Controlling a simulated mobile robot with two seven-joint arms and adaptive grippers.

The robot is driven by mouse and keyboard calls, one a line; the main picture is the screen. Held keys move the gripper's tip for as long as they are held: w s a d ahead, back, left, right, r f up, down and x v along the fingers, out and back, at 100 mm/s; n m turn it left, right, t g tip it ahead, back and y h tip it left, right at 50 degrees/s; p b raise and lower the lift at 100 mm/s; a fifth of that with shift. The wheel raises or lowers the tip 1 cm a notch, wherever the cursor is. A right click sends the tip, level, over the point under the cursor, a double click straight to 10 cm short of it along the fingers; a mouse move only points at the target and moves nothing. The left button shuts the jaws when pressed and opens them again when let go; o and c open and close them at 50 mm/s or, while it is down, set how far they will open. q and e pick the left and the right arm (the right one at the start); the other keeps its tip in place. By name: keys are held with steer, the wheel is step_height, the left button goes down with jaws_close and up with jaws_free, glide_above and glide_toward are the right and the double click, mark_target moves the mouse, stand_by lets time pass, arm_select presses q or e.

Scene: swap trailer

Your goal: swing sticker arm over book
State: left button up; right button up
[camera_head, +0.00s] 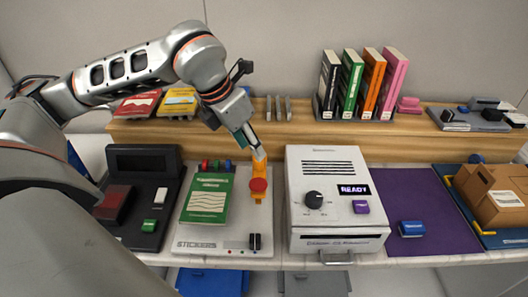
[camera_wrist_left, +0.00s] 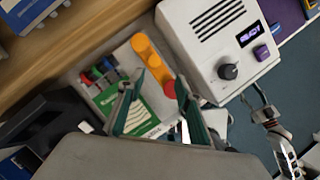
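The green book (camera_head: 207,198) lies flat on the light sticker station (camera_head: 224,240), and it shows between my fingers in the left wrist view (camera_wrist_left: 145,117). The orange sticker arm (camera_head: 257,169) with a red round end (camera_head: 258,185) stands just right of the book, not over it. It also shows in the left wrist view (camera_wrist_left: 148,54). My left gripper (camera_head: 256,152) reaches down at the sticker arm's far end. Its fingers (camera_wrist_left: 158,100) are apart with nothing held; contact with the arm is unclear. A metallic gripper, apparently my right one (camera_wrist_left: 265,113), shows at the lower right of the wrist view; its opening is unclear.
A white machine (camera_head: 335,205) reading READY stands close to the right of the station. A dark device (camera_head: 140,195) stands to the left. A wooden shelf (camera_head: 300,140) with upright books runs behind. A purple mat (camera_head: 410,190) lies right, mostly clear.

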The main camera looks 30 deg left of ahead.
mark_target(256, 162)
arm_select(q)
steer(key=shift+w+a+x, duration=0.1)
steer(key=shift+a+x, duration=0.1)
steer(key=shift+x, duration=1.05)
steer(key=shift+w+a+x, duration=0.1)
steer(key=shift+a+x, duration=0.05)
steer(key=shift+x, duration=1.05)
steer(key=shift+w+a+x, duration=0.1)
steer(key=shift+a+x, duration=0.1)
steer(key=shift+x, duration=1.05)
steer(key=shift+r, duration=0.1)
